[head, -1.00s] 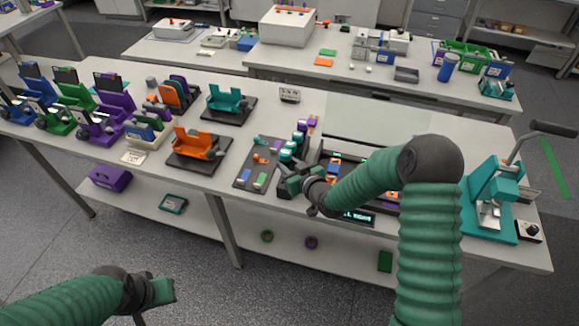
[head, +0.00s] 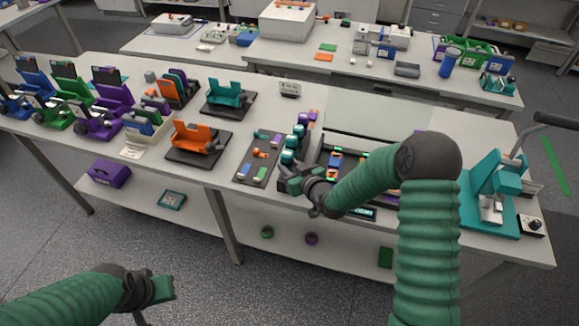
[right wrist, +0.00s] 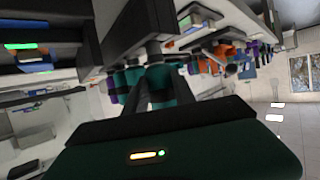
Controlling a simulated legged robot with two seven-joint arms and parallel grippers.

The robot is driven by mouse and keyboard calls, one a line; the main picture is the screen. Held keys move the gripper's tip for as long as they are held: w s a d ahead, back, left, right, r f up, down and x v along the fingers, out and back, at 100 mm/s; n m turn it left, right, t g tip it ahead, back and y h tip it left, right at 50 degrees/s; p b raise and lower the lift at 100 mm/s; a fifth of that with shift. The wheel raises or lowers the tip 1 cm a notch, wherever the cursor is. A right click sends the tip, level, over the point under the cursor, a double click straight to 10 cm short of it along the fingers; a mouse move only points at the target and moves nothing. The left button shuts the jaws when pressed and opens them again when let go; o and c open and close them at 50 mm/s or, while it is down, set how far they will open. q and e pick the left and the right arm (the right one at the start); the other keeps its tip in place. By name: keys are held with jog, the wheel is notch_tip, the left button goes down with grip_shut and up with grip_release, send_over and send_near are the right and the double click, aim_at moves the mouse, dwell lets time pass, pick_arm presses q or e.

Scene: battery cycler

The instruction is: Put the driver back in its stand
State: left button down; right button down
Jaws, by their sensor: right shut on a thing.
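My right gripper (head: 289,178) is over the near edge of the bench, at the front end of a row of teal-capped upright pieces (head: 291,142). It is shut on a slim thing. In the right wrist view, a dark and teal upright piece (right wrist: 158,76) stands between the gripper's fingers; I take it to be the driver. Its lower end and any stand under it are hidden or too dark to make out. My left gripper (head: 162,290) is low at the left, away from the bench, and its jaws are unclear.
A dark mat (head: 243,178) with small coloured parts lies left of the right gripper. A dark tray (head: 325,180) is just right of it, partly behind my arm. Orange (head: 195,137) and teal (head: 231,93) cradles stand left; a teal press (head: 482,205) stands right.

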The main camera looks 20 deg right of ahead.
jog(key=shift+s+d+f+b, duration=0.1)
jog(key=shift+d+f+b, duration=0.05)
jog(key=shift+f+b, duration=0.15)
jog(key=shift+f+b, duration=0.4)
jog(key=c, duration=0.9)
grip_release()
jog(key=shift+c, duration=0.2)
jog(key=shift+s, duration=0.1)
